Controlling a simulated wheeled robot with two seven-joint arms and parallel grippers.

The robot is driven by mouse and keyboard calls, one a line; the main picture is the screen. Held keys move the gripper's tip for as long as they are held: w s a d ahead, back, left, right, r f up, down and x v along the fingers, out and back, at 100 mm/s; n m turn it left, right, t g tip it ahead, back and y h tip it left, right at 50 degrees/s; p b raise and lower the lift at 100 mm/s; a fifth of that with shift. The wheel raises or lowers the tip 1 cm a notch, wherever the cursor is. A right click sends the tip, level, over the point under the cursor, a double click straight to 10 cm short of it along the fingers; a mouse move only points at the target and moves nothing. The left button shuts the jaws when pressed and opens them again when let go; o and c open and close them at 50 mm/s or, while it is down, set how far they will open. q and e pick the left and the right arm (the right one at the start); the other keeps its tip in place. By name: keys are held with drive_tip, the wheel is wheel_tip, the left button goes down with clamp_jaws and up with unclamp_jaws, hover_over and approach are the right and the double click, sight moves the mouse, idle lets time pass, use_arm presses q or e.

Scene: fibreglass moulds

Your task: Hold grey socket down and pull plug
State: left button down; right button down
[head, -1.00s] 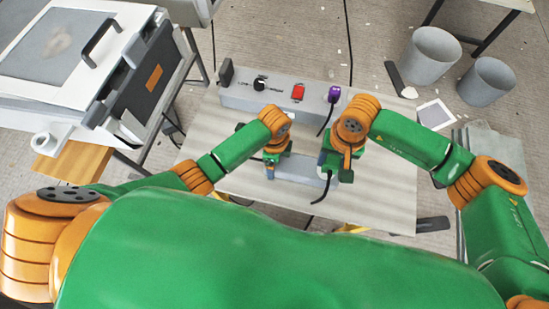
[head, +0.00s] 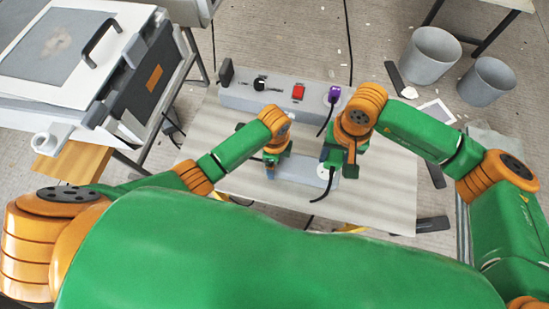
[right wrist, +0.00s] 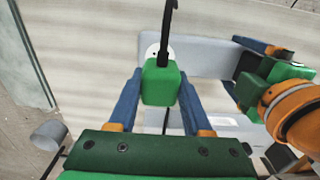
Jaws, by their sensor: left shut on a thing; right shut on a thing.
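The grey socket (head: 299,171) lies on the table in the head view, and its body (right wrist: 205,55) also shows in the right wrist view. My left gripper (head: 271,171) is shut on its left end. A white round outlet face (head: 323,172) shows bare on its right part. My right gripper (head: 329,163) is shut on a green plug (right wrist: 160,84), held between blue fingers in the right wrist view. A black cable runs from the plug. The plug appears raised off the outlet face; its pins are hidden.
A long grey panel (head: 250,100) with a red switch (head: 299,92) and a purple plug (head: 333,95) stands along the table's back edge. The table (head: 385,190) is clear at right. A white-topped machine (head: 70,50) stands left; two bins (head: 430,57) stand on the floor.

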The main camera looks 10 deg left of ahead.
sight(336, 155)
drive_tip(key=shift+r, duration=2.55)
use_arm(q)
unclamp_jaws()
drive_tip(key=shift+r, duration=0.1)
